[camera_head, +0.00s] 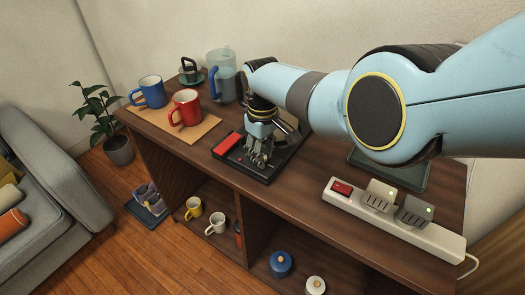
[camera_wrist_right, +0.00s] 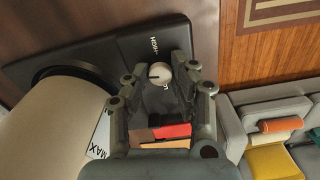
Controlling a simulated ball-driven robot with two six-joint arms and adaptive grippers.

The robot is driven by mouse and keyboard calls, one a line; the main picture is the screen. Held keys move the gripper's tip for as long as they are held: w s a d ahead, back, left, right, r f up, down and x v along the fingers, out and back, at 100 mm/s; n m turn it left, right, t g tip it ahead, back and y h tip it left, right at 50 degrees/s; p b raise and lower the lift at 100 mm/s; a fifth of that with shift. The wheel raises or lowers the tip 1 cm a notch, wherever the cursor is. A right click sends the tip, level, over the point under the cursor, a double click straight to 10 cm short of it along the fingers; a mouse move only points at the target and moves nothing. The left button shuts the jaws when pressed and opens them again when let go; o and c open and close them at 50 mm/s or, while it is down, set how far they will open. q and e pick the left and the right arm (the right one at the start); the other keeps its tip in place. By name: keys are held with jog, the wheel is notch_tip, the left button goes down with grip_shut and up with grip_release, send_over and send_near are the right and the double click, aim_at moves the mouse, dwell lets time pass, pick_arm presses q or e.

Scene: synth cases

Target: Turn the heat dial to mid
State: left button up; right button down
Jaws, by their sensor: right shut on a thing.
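The heat dial (camera_wrist_right: 160,74) is a small pale round knob with a dark pointer mark, on a dark panel (camera_wrist_right: 100,55) in the right wrist view. Lettering that looks like HIGH stands above it, and a partly hidden label lies below. My right gripper (camera_wrist_right: 165,75) is shut on the dial, with one finger on each side. In the head view my right gripper (camera_head: 258,160) reaches down onto a black appliance base (camera_head: 262,176) with a red block (camera_head: 226,144) on it; the dial is hidden there. The pointer's exact setting is unclear. My left gripper is out of view.
A blue mug (camera_head: 152,92) and red mug (camera_head: 186,108) stand on a tan mat (camera_head: 205,128). A clear pitcher (camera_head: 222,75) stands behind. A white power strip (camera_head: 415,228) lies at right. Shelves below hold several cups. My right arm covers the back right.

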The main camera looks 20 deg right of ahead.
jog(key=shift+n, duration=0.9)
jog(key=c, duration=1.1)
grip_release()
jog(key=shift+r, duration=0.1)
notch_tip(320, 180, up, 12)
